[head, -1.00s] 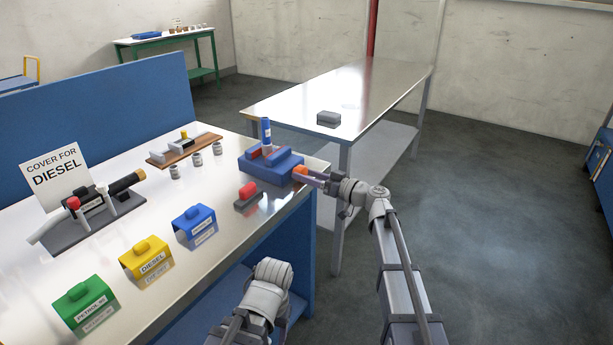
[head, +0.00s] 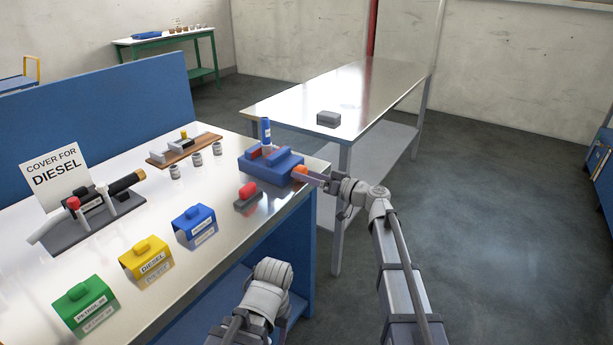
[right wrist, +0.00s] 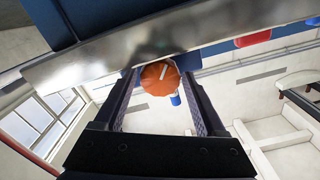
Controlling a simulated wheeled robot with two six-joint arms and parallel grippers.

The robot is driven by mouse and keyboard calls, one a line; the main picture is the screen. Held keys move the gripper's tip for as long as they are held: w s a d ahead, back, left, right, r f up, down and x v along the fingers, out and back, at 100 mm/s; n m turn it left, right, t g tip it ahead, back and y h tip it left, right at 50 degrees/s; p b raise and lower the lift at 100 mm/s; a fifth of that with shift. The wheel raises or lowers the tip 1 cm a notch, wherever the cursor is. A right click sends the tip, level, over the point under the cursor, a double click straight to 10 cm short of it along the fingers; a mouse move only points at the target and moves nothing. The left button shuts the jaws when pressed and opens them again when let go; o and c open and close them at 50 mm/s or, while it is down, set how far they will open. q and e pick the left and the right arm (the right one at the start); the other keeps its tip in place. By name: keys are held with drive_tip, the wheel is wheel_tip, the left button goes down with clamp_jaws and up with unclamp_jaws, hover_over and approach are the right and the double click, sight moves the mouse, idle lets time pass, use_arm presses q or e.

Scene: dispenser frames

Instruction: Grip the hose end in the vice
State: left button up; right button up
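The blue vice (head: 258,171) sits at the right end of the bench, with an orange knob (head: 299,173) on its right side. A blue upright hose end (head: 266,131) stands between the vice jaws; whether the jaws touch it I cannot tell. My right gripper (head: 306,175) is at the knob. In the right wrist view the orange knob (right wrist: 158,78), with a pale line on its face, fills the gap between my fingertips, which look shut on it. Of my left arm only a link shows; its gripper is not in view.
A grey block with a red top (head: 248,194) sits in front of the vice. Blue (head: 195,227), yellow (head: 146,260) and green (head: 84,305) covers line the bench front. A sign (head: 55,176) stands behind a pipe stand (head: 95,220). A metal table (head: 365,85) stands behind.

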drive_tip(key=shift+o, duration=1)
drive_tip(key=v, duration=0.7)
drive_tip(key=shift+s+d, duration=0.25)
drive_tip(key=shift+d, duration=0.05)
drive_tip(key=shift+w+a+n, duration=0.8)
drive_tip(key=shift+a+n, duration=0.05)
drive_tip(key=shift+a, duration=0.2)
drive_tip(key=shift+w+a+n, duration=0.75)
drive_tip(key=shift+a+n, duration=0.15)
drive_tip(key=shift+a, duration=0.15)
drive_tip(key=shift+w+a+n, duration=0.8)
drive_tip(key=shift+a+n, duration=0.05)
drive_tip(key=shift+a, duration=0.25)
drive_tip(key=shift+c, duration=0.3)
